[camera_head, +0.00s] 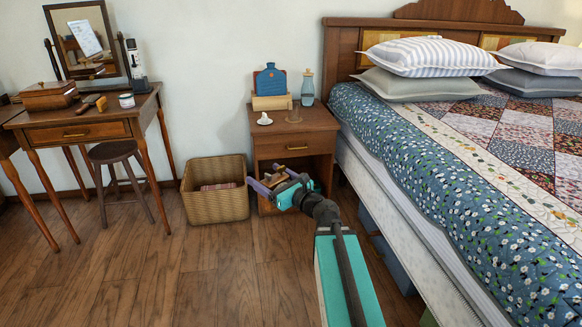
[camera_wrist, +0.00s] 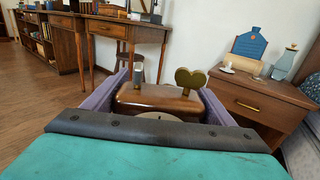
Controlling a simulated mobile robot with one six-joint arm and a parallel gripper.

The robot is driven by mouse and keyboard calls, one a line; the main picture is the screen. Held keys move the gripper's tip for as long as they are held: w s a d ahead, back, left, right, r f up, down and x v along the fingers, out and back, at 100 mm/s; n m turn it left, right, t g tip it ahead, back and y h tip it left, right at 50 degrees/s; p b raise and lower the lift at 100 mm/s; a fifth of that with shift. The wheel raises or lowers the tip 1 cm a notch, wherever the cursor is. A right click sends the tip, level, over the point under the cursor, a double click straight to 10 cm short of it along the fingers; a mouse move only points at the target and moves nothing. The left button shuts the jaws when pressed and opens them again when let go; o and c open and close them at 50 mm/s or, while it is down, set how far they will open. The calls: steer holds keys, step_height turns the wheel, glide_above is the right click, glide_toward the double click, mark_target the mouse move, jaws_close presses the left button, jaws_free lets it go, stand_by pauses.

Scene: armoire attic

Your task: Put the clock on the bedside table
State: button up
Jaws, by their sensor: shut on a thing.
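My gripper (camera_head: 268,186) is shut on the clock (camera_wrist: 150,97), a brown wooden body with a pale dial edge, a grey post and a heart-shaped key on it. In the wrist view the purple fingers lie along its two sides. In the head view the clock (camera_head: 277,178) is small and partly hidden by my gripper. It is held in front of the bedside table (camera_head: 318,119), below the tabletop in that picture. The wooden bedside table (camera_wrist: 262,98) stands to the right of the clock in the wrist view.
The tabletop holds a blue flask-shaped item (camera_head: 270,80) behind a pale block, a glass bottle (camera_head: 307,88), and a small white item (camera_head: 264,118). Its front right is fairly clear. A wicker basket (camera_head: 215,205) stands left; the bed (camera_head: 400,165) stands close on the right.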

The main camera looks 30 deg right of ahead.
steer(key=s+a+f+n+g+y, duration=0.2)
steer(key=s+a+n+g+y, duration=0.4)
steer(key=a, duration=0.7)
steer(key=s+n+y, duration=0.1)
steer(key=s+y, duration=0.1)
steer(key=y, duration=0.1)
steer(key=shift+s+a+g+b, duration=0.25)
steer(key=shift+s+g+b, duration=0.05)
steer(key=shift+s, duration=0.1)
